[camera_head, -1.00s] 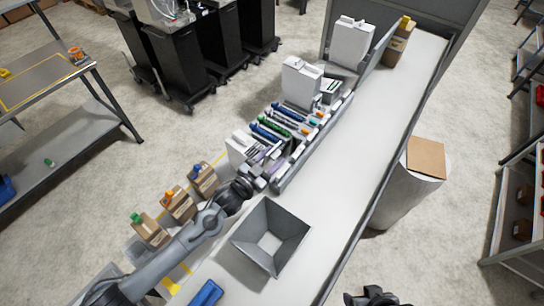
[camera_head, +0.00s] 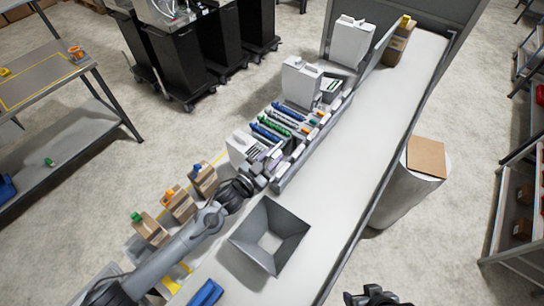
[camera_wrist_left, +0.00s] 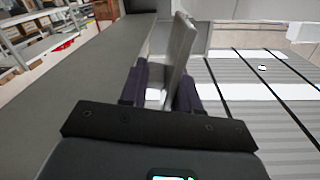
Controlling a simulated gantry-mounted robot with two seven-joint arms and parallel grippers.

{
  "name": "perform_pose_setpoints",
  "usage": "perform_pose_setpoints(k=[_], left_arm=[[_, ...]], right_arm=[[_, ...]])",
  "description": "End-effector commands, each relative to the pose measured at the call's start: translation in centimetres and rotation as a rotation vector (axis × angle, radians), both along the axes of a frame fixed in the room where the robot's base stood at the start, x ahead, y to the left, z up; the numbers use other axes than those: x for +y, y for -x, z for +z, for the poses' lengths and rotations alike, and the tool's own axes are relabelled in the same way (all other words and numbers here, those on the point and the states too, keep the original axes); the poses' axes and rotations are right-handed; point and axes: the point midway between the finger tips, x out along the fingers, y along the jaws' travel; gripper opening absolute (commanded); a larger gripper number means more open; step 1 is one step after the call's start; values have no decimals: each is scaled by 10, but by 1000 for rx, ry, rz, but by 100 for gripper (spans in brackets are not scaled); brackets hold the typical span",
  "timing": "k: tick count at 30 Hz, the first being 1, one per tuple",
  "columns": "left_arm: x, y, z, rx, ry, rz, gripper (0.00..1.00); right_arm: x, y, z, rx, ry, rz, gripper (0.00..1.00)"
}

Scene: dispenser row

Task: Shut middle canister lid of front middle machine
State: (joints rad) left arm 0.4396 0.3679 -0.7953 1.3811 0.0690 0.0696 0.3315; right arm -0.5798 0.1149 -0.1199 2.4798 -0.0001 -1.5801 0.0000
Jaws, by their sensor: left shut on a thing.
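My left gripper (camera_head: 263,176) is at the near end of a dispenser row, beside a white machine (camera_head: 240,147). In the left wrist view the gripper (camera_wrist_left: 162,92) has its two dark fingers on either side of a thin pale-grey upright panel (camera_wrist_left: 180,48), and it is shut on it. The panel looks like a raised lid, but its hinge and canister are hidden. I cannot tell in the head view which canister it belongs to. My right gripper (camera_head: 372,297) shows dark at the bottom edge, away from the machines; its fingers are unclear.
A grey square hopper (camera_head: 270,237) stands on the long white counter (camera_head: 340,150), near my left arm. Further white machines (camera_head: 300,82) and (camera_head: 350,42) stand along the row. Several small boxes (camera_head: 180,205) line the left side. The counter's middle is clear.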

Motion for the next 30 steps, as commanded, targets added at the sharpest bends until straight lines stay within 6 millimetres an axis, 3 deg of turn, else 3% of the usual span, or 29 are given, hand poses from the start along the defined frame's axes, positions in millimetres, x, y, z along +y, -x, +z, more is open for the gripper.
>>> perform_pose_setpoints(k=[30], left_arm=[[27,-19,6,329,471,-2,0]], right_arm=[[-2,0,5,0,9,6,68]])
